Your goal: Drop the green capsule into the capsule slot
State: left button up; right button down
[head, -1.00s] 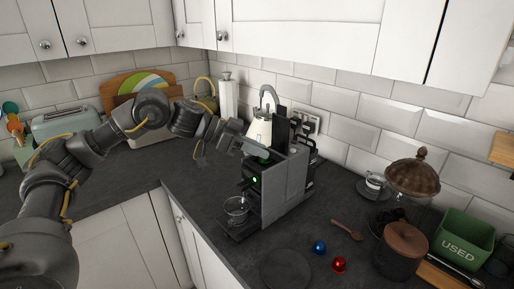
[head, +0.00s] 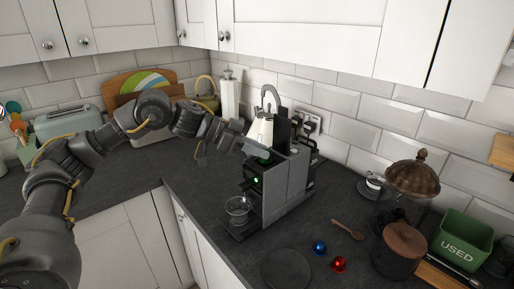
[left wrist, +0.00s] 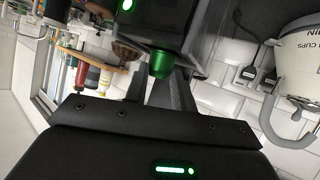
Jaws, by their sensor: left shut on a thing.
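The green capsule (left wrist: 160,65) is between the fingertips of my left gripper (left wrist: 160,82), which is shut on it. In the left wrist view the capsule is close to the dark body of the coffee machine; I cannot tell whether they touch. In the head view my left gripper (head: 258,152) is at the top front of the coffee machine (head: 284,185), and the capsule is barely visible there. The capsule slot cannot be made out clearly. My right gripper is not in view.
A glass cup (head: 238,208) stands under the machine's front. A blue capsule (head: 319,247), a red capsule (head: 339,264), a dark round plate (head: 285,270) and a wooden spoon (head: 347,230) lie right of it. A white kettle (head: 261,131) stands behind the machine. A green USED bin (head: 462,240) is far right.

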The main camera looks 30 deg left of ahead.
pick_arm(q)
jog(key=shift+f, duration=0.25)
dwell(0.5)
jog(key=o, duration=1.1)
jog(key=shift+r+p, duration=0.1)
jog(key=shift+p, duration=0.2)
notch_tip(320, 180, up, 6)
jog(key=p, duration=0.6)
jog(key=shift+p, duration=0.3)
jog(key=shift+a, duration=0.1)
